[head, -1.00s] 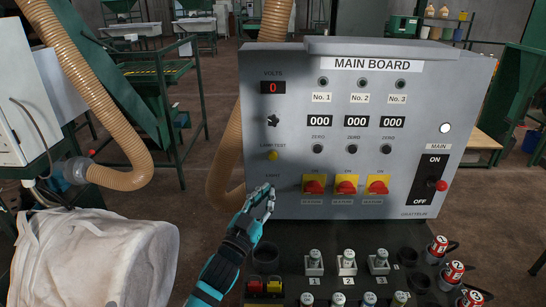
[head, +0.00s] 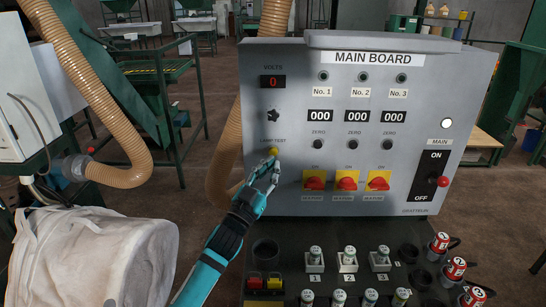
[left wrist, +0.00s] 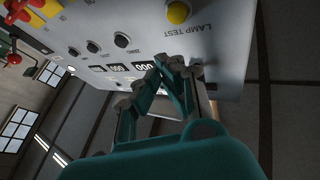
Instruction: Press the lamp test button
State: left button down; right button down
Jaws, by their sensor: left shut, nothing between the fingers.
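The lamp test button (head: 273,153) is a small yellow button on the left side of the grey main board (head: 420,110), under the label LAMP TEST. It also shows in the left wrist view (left wrist: 178,12) at the top, with the label beside it. My left gripper (head: 272,164) is shut and empty. In the head view its fingertips are just below the button and overlap its lower edge. In the left wrist view the fingertips (left wrist: 178,66) appear apart from the button. I cannot tell contact for certain. My right gripper is not in view.
Red and yellow rotary switches (head: 346,181) sit right of my gripper. A main on/off switch (head: 433,180) is at the board's right. A lower console (head: 330,262) carries several small levers and red cans. A white bulk bag (head: 95,255) stands at the left.

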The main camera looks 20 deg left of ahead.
aim_at(273, 152)
pick_arm(q)
jog(key=shift+w+a+b, duration=0.25)
jog(key=shift+w, duration=0.5)
jog(key=shift+w+a+b, duration=0.2)
jog(key=shift+w+b, duration=0.1)
jog(key=shift+w, duration=0.5)
jog(key=shift+w+a+b, duration=0.25)
jog(key=shift+w, duration=0.5)
jog(key=shift+w, duration=0.1)
jog(key=shift+w+a, duration=0.1)
jog(key=shift+w, duration=0.2)
